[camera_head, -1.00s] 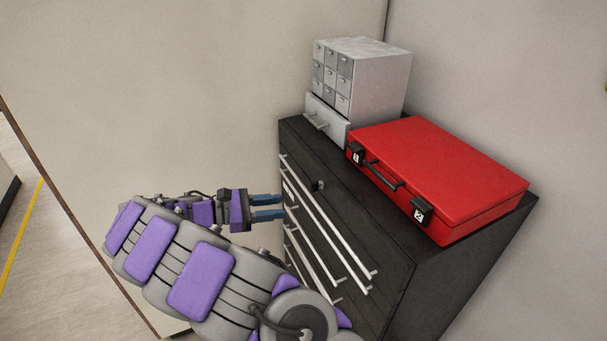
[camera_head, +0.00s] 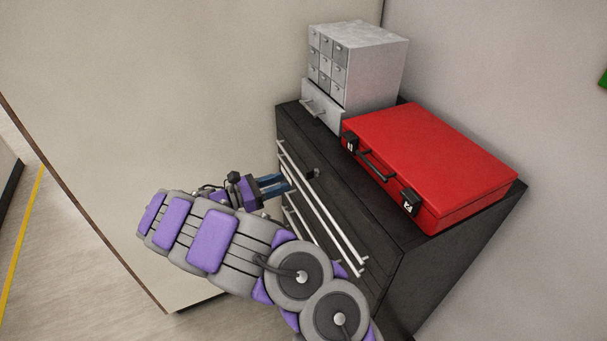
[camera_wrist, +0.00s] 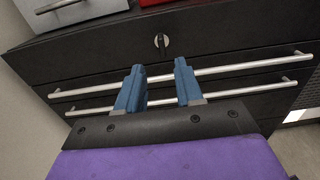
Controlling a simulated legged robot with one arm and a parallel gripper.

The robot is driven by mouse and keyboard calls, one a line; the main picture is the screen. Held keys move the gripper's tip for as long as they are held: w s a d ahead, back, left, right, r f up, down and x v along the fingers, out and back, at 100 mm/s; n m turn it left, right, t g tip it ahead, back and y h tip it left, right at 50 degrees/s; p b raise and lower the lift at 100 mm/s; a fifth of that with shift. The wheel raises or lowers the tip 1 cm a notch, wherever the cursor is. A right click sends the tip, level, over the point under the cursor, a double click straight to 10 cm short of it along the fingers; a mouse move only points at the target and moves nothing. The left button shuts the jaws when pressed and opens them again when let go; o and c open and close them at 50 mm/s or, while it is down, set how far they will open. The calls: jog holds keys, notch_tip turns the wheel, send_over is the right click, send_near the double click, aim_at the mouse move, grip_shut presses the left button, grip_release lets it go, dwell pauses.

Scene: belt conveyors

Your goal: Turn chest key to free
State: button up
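The chest (camera_head: 408,262) is a black drawer cabinet with long silver handles on its front. Its key (camera_wrist: 162,42) sits in the lock high on the front panel; in the wrist view it is a small silver and dark piece above the top handle. In the head view the key (camera_head: 313,173) is a small dark knob. My gripper (camera_wrist: 160,75) has its two blue fingers apart with nothing between them. It also shows in the head view (camera_head: 288,183), to the left of and slightly below the key, in front of the chest and apart from the key.
A red case (camera_head: 435,160) with black latches and a grey small-drawer unit (camera_head: 370,70) stand on the chest. The silver handles (camera_wrist: 215,70) stick out from the front below the key. A pale wall (camera_head: 200,90) is behind, at the left.

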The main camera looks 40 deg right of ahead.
aim_at(306, 175)
jog(key=x, duration=0.5)
jog(key=shift+s+d+r+p, duration=0.1)
jog(key=shift+s+d+p, duration=0.25)
jog(key=shift+d, duration=1.4)
jog(key=shift+c, duration=0.9)
jog(key=shift+a, duration=0.45)
grip_shut()
